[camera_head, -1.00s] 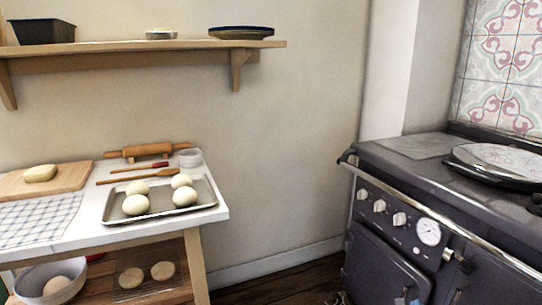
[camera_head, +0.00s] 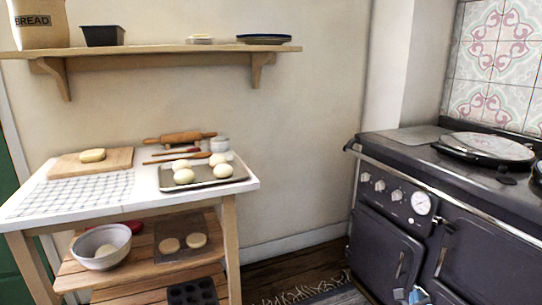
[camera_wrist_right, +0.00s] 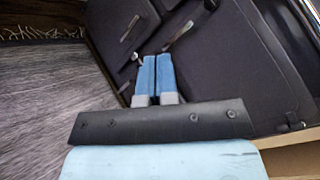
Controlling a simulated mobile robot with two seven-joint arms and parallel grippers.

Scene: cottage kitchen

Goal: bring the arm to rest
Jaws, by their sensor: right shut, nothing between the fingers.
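My right gripper (camera_head: 416,296) shows only at the bottom edge of the head view, in front of the dark stove. In the right wrist view its two blue fingers (camera_wrist_right: 156,75) lie side by side, shut with nothing between them. They point toward the stove front and its handles. I cannot tell how far they are from the stove. My left gripper is not in view.
A dark range stove (camera_head: 450,252) with a front rail stands at the right. A white-topped table (camera_head: 146,205) at the left bears a baking tray (camera_head: 205,182) with dough balls. A wall shelf (camera_head: 160,58) is above. Floor shows between table and stove.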

